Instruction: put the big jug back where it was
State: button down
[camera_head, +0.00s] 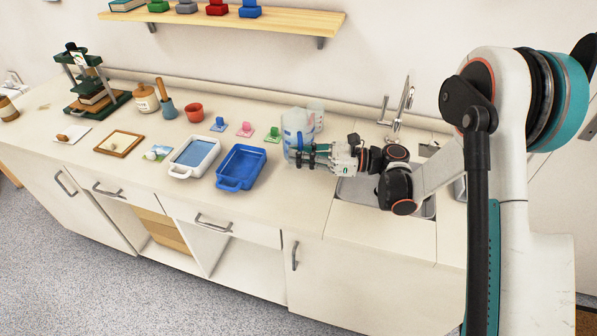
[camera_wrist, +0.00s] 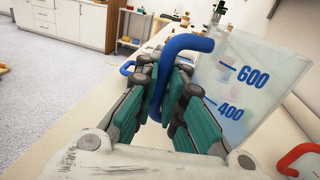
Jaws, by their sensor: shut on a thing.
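The big jug is translucent with blue markings (camera_head: 293,122). In the head view it is upright near the counter's back, left of the sink. In the wrist view its wall (camera_wrist: 250,75) shows 400 and 600 marks, and its blue handle (camera_wrist: 185,45) runs between my fingers. My gripper (camera_head: 306,156) is shut on the handle; it also shows in the wrist view (camera_wrist: 165,95). My gripper hides the lower part of the jug in the head view, so I cannot tell whether its base touches the counter.
A smaller clear vessel (camera_head: 317,112) stands close behind the jug. A red handle (camera_wrist: 298,157) shows at the wrist view's lower right. Blue tray (camera_head: 241,166), white tray (camera_head: 193,157) and several coloured stamps stand left. The sink (camera_head: 360,193) lies right. Counter front is clear.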

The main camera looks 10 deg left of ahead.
jog(key=shift+f+b, duration=0.7)
jog(key=shift+f, duration=1.6)
jog(key=shift+f, duration=0.15)
jog(key=c, duration=1.7)
grip_release()
jog(key=shift+d+r, duration=0.2)
jog(key=w+d+p, duration=0.1)
jog(key=d+p, duration=0.1)
jog(key=d, duration=0.9)
jog(key=shift+w+d+p, duration=0.2)
jog(key=shift+d+p, duration=0.05)
jog(key=shift+p, duration=0.15)
